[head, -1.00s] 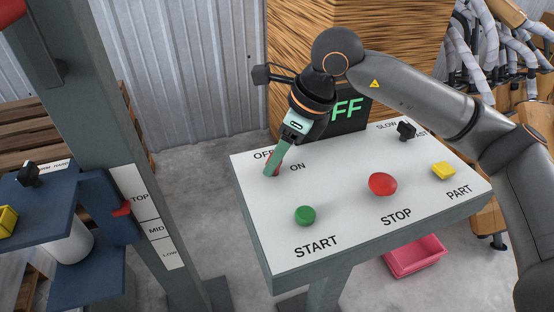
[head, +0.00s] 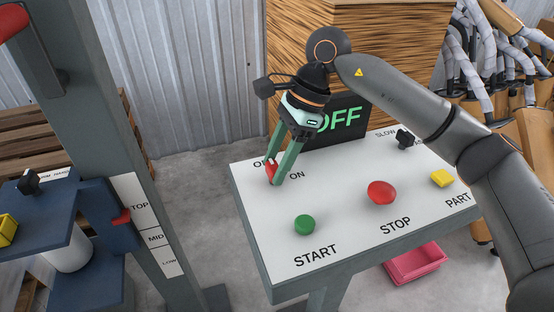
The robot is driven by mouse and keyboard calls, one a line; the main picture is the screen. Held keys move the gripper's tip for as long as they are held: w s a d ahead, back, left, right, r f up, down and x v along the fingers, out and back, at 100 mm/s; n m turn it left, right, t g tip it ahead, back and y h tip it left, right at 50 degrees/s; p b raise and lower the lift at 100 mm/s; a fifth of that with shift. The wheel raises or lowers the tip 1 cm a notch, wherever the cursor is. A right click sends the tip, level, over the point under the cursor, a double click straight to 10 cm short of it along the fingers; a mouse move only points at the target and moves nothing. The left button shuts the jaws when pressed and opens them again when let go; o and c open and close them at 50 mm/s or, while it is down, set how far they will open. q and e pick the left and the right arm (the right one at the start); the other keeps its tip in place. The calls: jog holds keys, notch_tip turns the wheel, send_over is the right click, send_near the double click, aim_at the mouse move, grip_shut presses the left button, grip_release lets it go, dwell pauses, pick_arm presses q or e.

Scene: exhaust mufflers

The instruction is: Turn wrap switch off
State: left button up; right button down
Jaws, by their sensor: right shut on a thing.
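The red wrap switch (head: 270,168) sits on the white top of the control panel (head: 340,215), between the OFF and ON labels. My right gripper (head: 274,175) reaches down onto it and is shut on it, with a green finger on either side. The fingers and the gripper partly hide the switch and the OFF label, so I cannot tell clearly which way it leans. A dark display (head: 341,120) behind the panel reads OFF in green. My left gripper is not in view.
The panel also carries a green START button (head: 304,224), a red STOP button (head: 381,192), a yellow PART button (head: 442,178) and a black slow/fast knob (head: 404,138). A grey post (head: 110,130) and blue stand (head: 95,275) are at left. A pink bin (head: 414,262) lies below.

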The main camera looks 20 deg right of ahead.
dwell(0.5)
jog(key=shift+c, duration=1.4)
grip_release()
jog(key=p+v, duration=0.1)
jog(key=v, duration=1.1)
jog(key=shift+r, duration=0.3)
